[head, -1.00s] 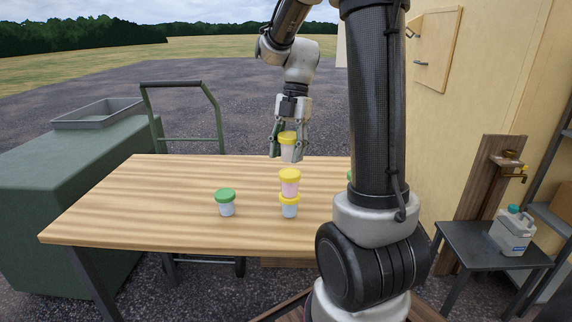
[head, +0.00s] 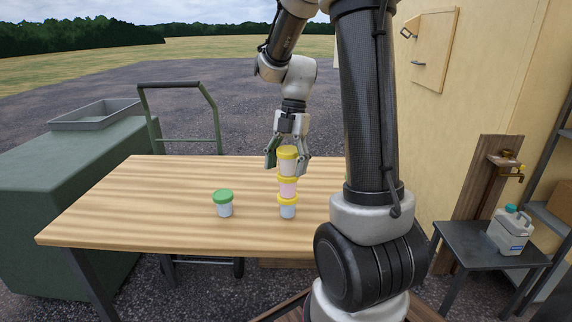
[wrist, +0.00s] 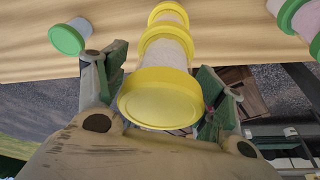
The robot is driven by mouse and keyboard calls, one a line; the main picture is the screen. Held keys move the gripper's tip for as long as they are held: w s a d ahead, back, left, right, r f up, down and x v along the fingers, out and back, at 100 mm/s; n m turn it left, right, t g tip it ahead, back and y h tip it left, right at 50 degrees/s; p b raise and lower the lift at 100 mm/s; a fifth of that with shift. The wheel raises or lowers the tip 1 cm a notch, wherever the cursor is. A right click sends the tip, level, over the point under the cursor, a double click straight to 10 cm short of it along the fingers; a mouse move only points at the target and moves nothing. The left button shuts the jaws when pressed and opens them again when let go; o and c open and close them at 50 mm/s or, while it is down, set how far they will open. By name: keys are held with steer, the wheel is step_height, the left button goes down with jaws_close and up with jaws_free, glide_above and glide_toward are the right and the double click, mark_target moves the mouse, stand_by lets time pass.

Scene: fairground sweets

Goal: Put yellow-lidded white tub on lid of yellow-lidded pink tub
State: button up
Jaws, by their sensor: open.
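The yellow-lidded white tub (head: 287,166) stands upright on the lid of the yellow-lidded pink tub (head: 287,188), with no visible gap. The pink tub stands on a third yellow-lidded tub, pale blue-white (head: 287,210), which rests on the table. My gripper (head: 287,164) is above the stack, pointing down, its fingers spread on either side of the white tub. In the wrist view, the white tub's yellow lid (wrist: 160,100) is between the open fingers (wrist: 160,88), with gaps beside it. The lower tubs are partly hidden behind it there.
A green-lidded tub (head: 223,204) stands on the wooden table (head: 130,215), left of the stack. Green-lidded tubs (wrist: 290,14) show at the wrist view's right edge; my arm hides that area in the head view. The table's left part is clear.

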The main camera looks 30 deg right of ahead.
steer(key=v, duration=1.1)
steer(key=shift+w+r, duration=0.1)
steer(key=shift+r, duration=0.15)
steer(key=shift+d+r, duration=0.1)
steer(key=shift+r, duration=0.15)
steer(key=shift+s+r+m, duration=0.25)
steer(key=shift+r+m, duration=0.05)
steer(key=shift+m, duration=0.1)
steer(key=s+a+f+m+t+h, duration=0.1)
steer(key=s+a+m+t, duration=0.1)
steer(key=s+m, duration=0.6)
steer(key=s+a+m+t+h, duration=0.2)
steer(key=s+m, duration=0.7)
steer(key=m, duration=0.6)
steer(key=shift+a+f+t, duration=0.4)
steer(key=shift+a+t, duration=0.15)
steer(key=shift+t, duration=0.45)
